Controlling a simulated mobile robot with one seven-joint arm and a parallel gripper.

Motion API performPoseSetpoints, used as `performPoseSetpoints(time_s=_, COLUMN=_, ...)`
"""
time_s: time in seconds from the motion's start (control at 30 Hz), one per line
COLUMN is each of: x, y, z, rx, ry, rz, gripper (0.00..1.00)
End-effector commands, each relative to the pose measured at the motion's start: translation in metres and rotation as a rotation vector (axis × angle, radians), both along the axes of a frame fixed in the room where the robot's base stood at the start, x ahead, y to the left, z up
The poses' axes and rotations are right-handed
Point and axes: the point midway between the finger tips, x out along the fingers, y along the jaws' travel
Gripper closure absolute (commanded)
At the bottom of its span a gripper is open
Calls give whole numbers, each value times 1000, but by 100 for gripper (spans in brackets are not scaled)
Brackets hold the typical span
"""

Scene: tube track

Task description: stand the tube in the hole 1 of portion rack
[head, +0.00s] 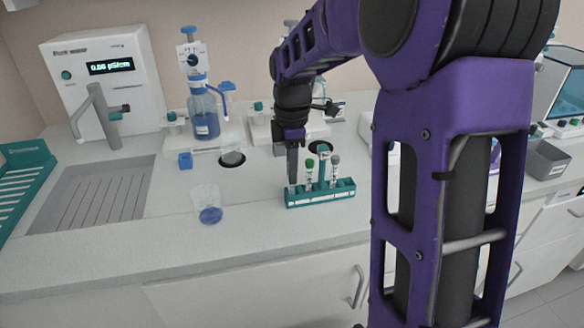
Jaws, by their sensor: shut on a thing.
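The portion rack (330,200) is a teal block on the bench, below the middle of the head view. Two tubes stand in it: one with a green cap (310,163) and one with a grey cap (335,160). A teal upright rises between them. My gripper (293,180) points straight down over the left end of the rack. It is shut on a tube that its fingers almost wholly hide. The tube looks roughly upright. I cannot tell whether its lower end is inside the leftmost hole or just above it.
Behind are a blue-capped dispenser bottle (204,122), a meter with a display (105,75) and a drain grid (95,195). The bench front is clear. My arm hides much of the right side.

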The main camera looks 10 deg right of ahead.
Motion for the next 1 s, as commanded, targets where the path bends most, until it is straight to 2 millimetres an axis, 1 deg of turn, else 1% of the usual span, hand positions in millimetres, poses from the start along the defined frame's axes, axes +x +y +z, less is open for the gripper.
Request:
performPoseSetpoints(time_s=0.27, x=0, y=0, z=-1, rx=0, ry=0, rz=0, gripper=100)
performPoseSetpoints(time_s=0.7, x=0, y=0, z=-12, rx=0, ry=-1, rz=0, gripper=100)
performPoseSetpoints(time_s=0.97, x=0, y=0, z=-13, rx=0, ry=-1, rz=0, gripper=100)
performPoseSetpoints(time_s=1.0, x=0, y=0, z=-13, rx=0, ry=-1, rz=0, gripper=76)
